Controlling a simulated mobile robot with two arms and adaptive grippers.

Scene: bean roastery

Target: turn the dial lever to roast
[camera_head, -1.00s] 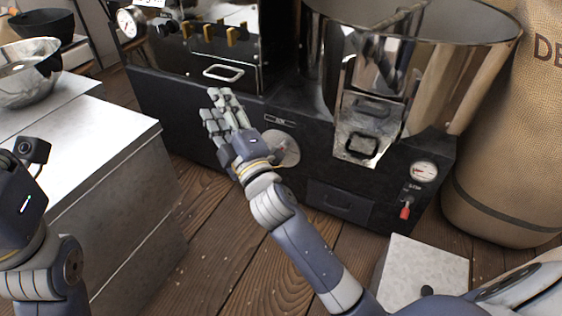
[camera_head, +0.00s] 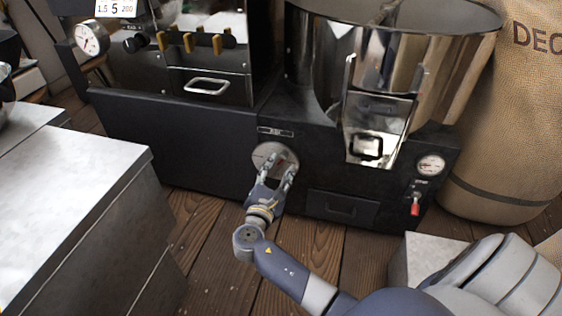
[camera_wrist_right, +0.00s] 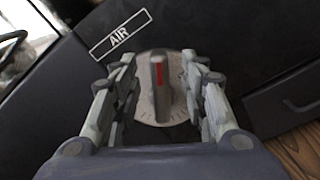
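The round metal dial (camera_head: 268,156) is on the black front of the roaster, under a small label plate. In the right wrist view the plate reads AIR and the dial (camera_wrist_right: 147,108) has a raised lever (camera_wrist_right: 159,84) with a red stripe, standing nearly upright. Tick marks show around the dial, but I cannot read any position word. My right gripper (camera_head: 277,168) is at the dial. In the right wrist view its fingers (camera_wrist_right: 161,95) are spread on both sides of the lever, with gaps between. My left gripper is out of view.
A red-handled switch (camera_head: 415,206) sits under a gauge (camera_head: 431,164) at the roaster's lower right. A metal chute (camera_head: 372,130) hangs above and right of the dial. A grey cabinet (camera_head: 75,170) stands at left, and a burlap sack (camera_head: 515,120) stands at right.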

